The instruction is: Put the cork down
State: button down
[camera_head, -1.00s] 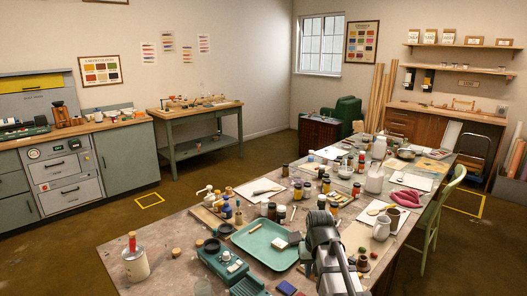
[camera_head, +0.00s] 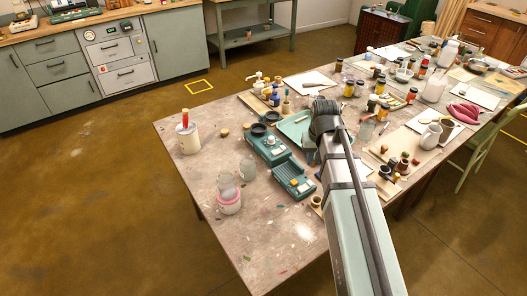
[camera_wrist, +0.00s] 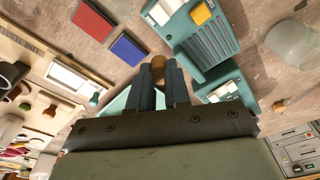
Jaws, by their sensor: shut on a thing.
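In the wrist view my gripper (camera_wrist: 160,72) is shut, with a brown round cork (camera_wrist: 158,60) at its fingertips. The cork is seen over the bare tabletop between a blue pad and a teal device; its height above the table cannot be told. In the head view my arm hides the cork and most of the gripper. Another small cork (camera_head: 224,132) lies on the table (camera_head: 265,235) right of the white pot with a red-handled tool.
Two teal devices (camera_head: 268,148) (camera_head: 294,181) stand left of my arm, beside the teal tray (camera_head: 290,127). Blue (camera_wrist: 128,50) and red (camera_wrist: 93,20) pads lie near the gripper. The table's front left is mostly clear.

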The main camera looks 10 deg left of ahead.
jog(key=w+a+r+n, duration=0.1)
jog(key=w+a+n, duration=0.1)
jog(key=a, duration=1)
jog(key=w+a+n, duration=0.2)
jog(key=a, duration=1)
jog(key=shift+w+d+f, duration=0.1)
jog(key=shift+f, duration=2.3)
jog(key=shift+w+d+f, duration=0.1)
jog(key=shift+f, duration=2.3)
jog(key=shift+f, duration=0.2)
jog(key=c, duration=1)
grip_release()
jog(key=shift+c, duration=0.2)
jog(key=shift+r, duration=0.1)
notch_tip(320, 180, up, 12)
jog(key=s, duration=0.1)
jog(key=shift+s+d+f, duration=0.15)
jog(key=shift+d+f, duration=0.05)
jog(key=shift+d, duration=0.05)
jog(key=shift+o, duration=1.2)
jog(key=shift+r, duration=0.25)
